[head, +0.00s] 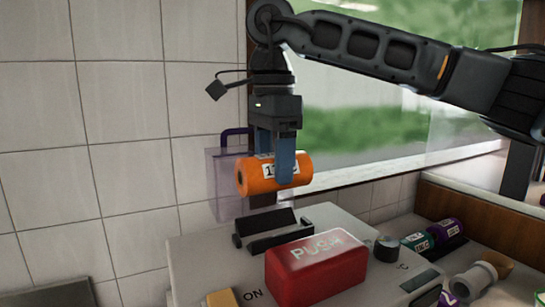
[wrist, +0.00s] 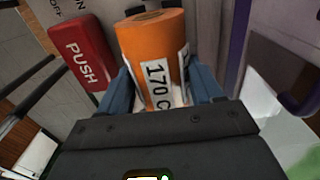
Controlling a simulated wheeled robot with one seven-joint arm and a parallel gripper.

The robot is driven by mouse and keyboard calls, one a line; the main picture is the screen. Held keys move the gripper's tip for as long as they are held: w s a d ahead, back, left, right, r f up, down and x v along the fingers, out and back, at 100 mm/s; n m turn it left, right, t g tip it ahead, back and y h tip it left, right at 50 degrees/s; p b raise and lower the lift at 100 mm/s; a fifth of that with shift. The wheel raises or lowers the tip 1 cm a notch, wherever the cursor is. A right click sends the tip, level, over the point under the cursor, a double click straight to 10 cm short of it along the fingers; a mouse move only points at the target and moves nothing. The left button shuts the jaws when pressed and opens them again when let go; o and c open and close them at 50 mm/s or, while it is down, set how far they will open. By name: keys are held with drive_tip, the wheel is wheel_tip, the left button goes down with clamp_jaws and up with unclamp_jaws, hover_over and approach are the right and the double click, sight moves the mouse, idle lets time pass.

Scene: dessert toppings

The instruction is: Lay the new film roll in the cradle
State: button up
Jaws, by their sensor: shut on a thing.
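The orange film roll (head: 247,178) is gripped across its middle by my gripper (head: 275,172), whose blue fingers point down. The roll lies level and sits in the air above the machine's top. In the wrist view the orange roll (wrist: 152,42) is between the two blue fingers, with a white label that reads about "170 C". The cradle appears to be the pair of black brackets (head: 266,222) on the machine's top, below the roll with a gap between. I cannot make the cradle out clearly in the wrist view.
A red PUSH button (head: 316,268) stands high at the machine's (head: 195,262) front, beside the brackets. A dark knob (head: 386,249) is right of it. A clear purple-handled container (head: 226,205) stands behind. Other rolls (head: 446,229) lie at the right.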

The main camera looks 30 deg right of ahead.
sight(274, 191)
drive_tip(key=shift+f+b, duration=2.5)
drive_tip(key=shift+f, duration=1.6)
drive_tip(key=o, duration=1.3)
drive_tip(key=shift+o, duration=0.6)
drive_tip(key=shift+r, duration=0.15)
drive_tip(key=shift+r+p, duration=0.3)
drive_tip(key=shift+r, duration=0.05)
drive_tip(key=shift+r+p, duration=0.5)
drive_tip(key=shift+r, duration=0.35)
drive_tip(key=shift+r+p, duration=2.1)
drive_tip(key=shift+r, duration=1.35)
